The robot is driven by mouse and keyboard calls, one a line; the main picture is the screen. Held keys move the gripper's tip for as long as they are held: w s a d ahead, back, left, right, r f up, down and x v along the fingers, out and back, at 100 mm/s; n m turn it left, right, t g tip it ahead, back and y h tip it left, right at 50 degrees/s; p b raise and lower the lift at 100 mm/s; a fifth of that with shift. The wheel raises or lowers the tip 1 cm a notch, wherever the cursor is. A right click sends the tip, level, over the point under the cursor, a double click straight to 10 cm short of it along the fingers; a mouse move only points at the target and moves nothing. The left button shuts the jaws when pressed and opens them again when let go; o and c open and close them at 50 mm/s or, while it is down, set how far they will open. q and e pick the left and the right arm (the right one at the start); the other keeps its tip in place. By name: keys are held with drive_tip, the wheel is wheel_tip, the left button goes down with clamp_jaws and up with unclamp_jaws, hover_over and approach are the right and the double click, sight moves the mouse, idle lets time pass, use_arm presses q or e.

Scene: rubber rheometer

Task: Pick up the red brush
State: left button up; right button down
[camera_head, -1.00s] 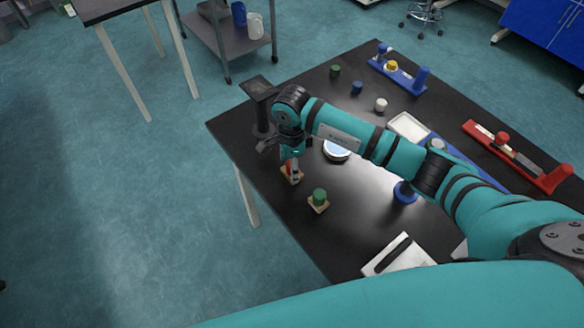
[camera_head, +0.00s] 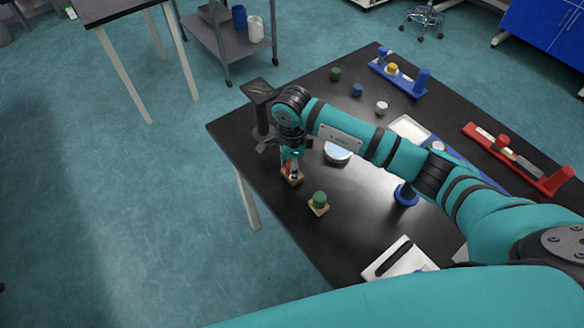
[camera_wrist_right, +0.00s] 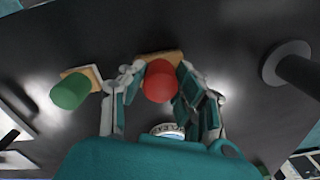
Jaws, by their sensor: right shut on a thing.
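The red brush (camera_head: 289,179) stands on the dark table near its left edge, mostly hidden by my right gripper (camera_head: 293,171). In the right wrist view, its round red handle (camera_wrist_right: 160,83) sits between the two fingers of the right gripper (camera_wrist_right: 160,74), with part of its tan base (camera_wrist_right: 147,56) showing behind. The right gripper is shut on the brush, from above. The brush looks upright and at table level; I cannot tell whether it touches the table. My left gripper is out of view.
A green-handled brush (camera_head: 320,198) stands close by; it also shows in the wrist view (camera_wrist_right: 70,91). A black stand (camera_head: 261,106) is behind the gripper. A round silver-white dish (camera_head: 337,152) is to its right. Blue (camera_head: 421,82) and red (camera_head: 555,179) racks stand farther right.

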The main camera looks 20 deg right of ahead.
drive_tip(key=shift+r, duration=0.4)
wheel_tip(320, 180, up, 2)
drive_tip(key=shift+w+r+b, duration=0.1)
drive_tip(key=shift+b, duration=0.6)
drive_tip(key=s+b, duration=0.1)
drive_tip(key=s, duration=0.4)
drive_tip(key=s+a+b, duration=0.1)
drive_tip(key=s, duration=0.3)
drive_tip(key=s+r+b, duration=0.1)
drive_tip(key=s, duration=0.4)
drive_tip(key=shift+s+a+r, duration=0.1)
drive_tip(key=shift+s+a, duration=0.25)
drive_tip(key=shift+a, duration=0.05)
drive_tip(key=shift+s+r, duration=0.2)
drive_tip(key=shift+s, duration=0.55)
drive_tip(key=c, duration=1.5)
unclamp_jaws()
drive_tip(key=c, duration=0.5)
drive_tip(key=shift+o, duration=0.2)
